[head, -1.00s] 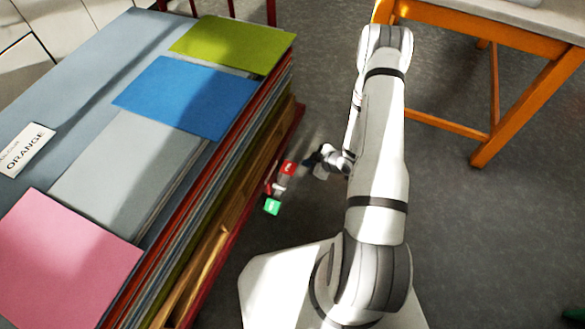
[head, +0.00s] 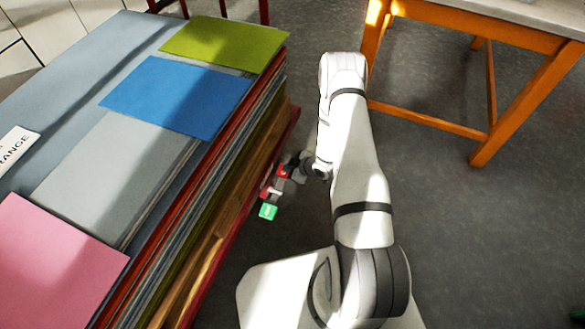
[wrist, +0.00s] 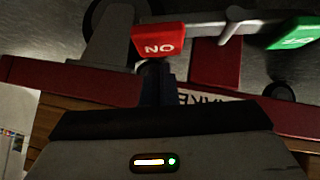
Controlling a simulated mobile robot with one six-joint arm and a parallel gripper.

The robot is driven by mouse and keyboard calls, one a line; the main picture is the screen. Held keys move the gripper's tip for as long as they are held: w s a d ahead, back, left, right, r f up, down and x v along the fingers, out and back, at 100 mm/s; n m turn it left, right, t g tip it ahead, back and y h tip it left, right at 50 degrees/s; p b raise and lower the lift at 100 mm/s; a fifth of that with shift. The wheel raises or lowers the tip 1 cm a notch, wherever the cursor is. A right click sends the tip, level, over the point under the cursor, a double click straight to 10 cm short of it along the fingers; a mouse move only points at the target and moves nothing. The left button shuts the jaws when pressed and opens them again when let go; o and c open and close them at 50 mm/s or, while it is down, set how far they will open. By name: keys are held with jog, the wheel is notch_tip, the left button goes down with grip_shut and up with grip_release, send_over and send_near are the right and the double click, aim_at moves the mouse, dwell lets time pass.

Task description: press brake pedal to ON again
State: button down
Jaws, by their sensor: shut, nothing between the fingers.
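The brake pedal is a rocker low beside the cart. Its red pad (head: 283,171) and green pad (head: 267,212) show in the head view. In the wrist view the red pad (wrist: 158,41) reads "NO", which is "ON" upside down, and the green pad (wrist: 293,34) is at the upper right with its label unclear. A grey bar joins them. My gripper (head: 294,166) is shut and empty, right by the red pad. In the wrist view its dark fingers (wrist: 153,72) end just at the red pad's edge; I cannot tell whether they touch.
The cart carries a stack of coloured sheets (head: 75,140) on the left, close to my gripper. A red frame rail (wrist: 75,82) and a partly hidden sign (wrist: 222,98) lie behind the fingers. An orange-legged table (head: 480,35) stands at upper right. Floor (head: 440,200) between is clear.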

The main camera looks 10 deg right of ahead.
jog(key=shift+w+d+f, duration=0.1)
jog(key=shift+w+f, duration=0.1)
jog(key=shift+f, duration=0.6)
jog(key=shift+w+d+f+b, duration=0.1)
jog(key=shift+d+f+b, duration=0.05)
jog(key=shift+b, duration=0.2)
jog(key=shift+w+d+f+b, duration=0.2)
jog(key=shift+w+f+b, duration=0.1)
jog(key=shift+f+b, duration=0.2)
jog(key=shift+w+d+f+b, duration=0.2)
jog(key=shift+w+f+b, duration=0.05)
jog(key=shift+f+b, duration=0.25)
jog(key=shift+w+d+f+b, duration=0.15)
jog(key=shift+w+f+b, duration=0.1)
jog(key=shift+f+b, duration=0.3)
jog(key=shift+w+d+f+b, duration=0.2)
jog(key=shift+f+b, duration=0.25)
jog(key=shift+f, duration=0.15)
jog(key=s+d+r+p, duration=0.2)
jog(key=d+r+p, duration=0.3)
jog(key=r, duration=0.6)
jog(key=shift+d+p, duration=0.3)
jog(key=shift+d, duration=0.8)
